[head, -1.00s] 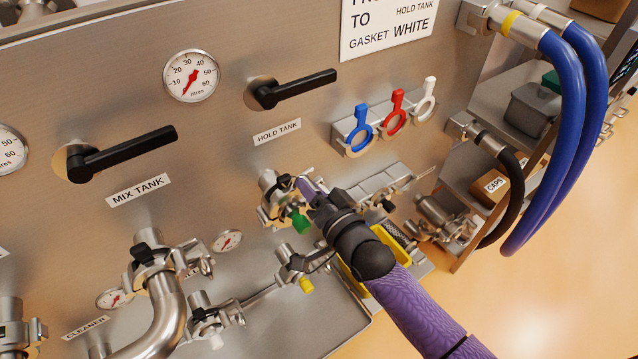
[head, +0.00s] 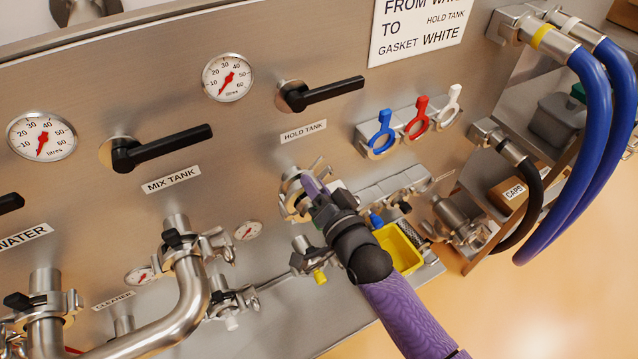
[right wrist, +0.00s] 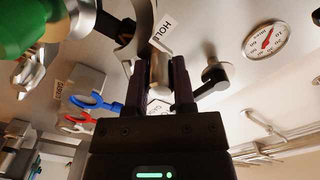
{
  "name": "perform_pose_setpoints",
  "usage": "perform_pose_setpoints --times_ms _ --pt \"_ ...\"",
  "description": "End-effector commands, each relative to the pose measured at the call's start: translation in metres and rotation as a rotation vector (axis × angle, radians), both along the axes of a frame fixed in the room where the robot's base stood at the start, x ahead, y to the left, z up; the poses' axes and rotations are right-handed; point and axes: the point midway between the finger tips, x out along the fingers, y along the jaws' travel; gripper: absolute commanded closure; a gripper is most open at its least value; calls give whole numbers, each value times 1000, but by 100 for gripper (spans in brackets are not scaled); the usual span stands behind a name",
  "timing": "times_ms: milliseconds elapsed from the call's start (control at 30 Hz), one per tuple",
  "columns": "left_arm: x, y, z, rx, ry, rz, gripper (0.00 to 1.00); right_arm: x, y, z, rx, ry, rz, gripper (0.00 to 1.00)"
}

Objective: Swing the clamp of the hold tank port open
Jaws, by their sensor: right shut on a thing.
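The hold tank port (head: 290,192) is a steel fitting on the panel below the HOLD TANK label (head: 303,131). Its steel clamp (head: 318,168) sits around the port, partly hidden by my right gripper. My right gripper (head: 311,183) is at the port, with its purple fingers shut on a short steel part of the clamp (right wrist: 158,74) in the right wrist view. A green part (right wrist: 25,28) is close at the top left there; my gripper hides it in the head view. I cannot tell how far the clamp is open. My left gripper is not in view.
A black valve handle (head: 325,91) is above the port. Blue, red and white rings (head: 416,118) hang at its right. A yellow tray (head: 408,255) is right of my arm. A bent steel pipe (head: 190,300) is at lower left. Blue hoses (head: 600,120) hang at far right.

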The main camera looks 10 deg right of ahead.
Motion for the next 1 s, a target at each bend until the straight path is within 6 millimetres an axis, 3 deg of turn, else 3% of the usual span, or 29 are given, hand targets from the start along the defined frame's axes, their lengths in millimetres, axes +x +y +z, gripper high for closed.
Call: perform_pose_setpoints --times_ms 400,767,1000 --pt "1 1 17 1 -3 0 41 -11 32 12 4 -2 1 100" --pt "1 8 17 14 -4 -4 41 -12 35 12 1 -4 0 100" --pt "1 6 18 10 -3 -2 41 -21 59 9 6 -1 0 100"
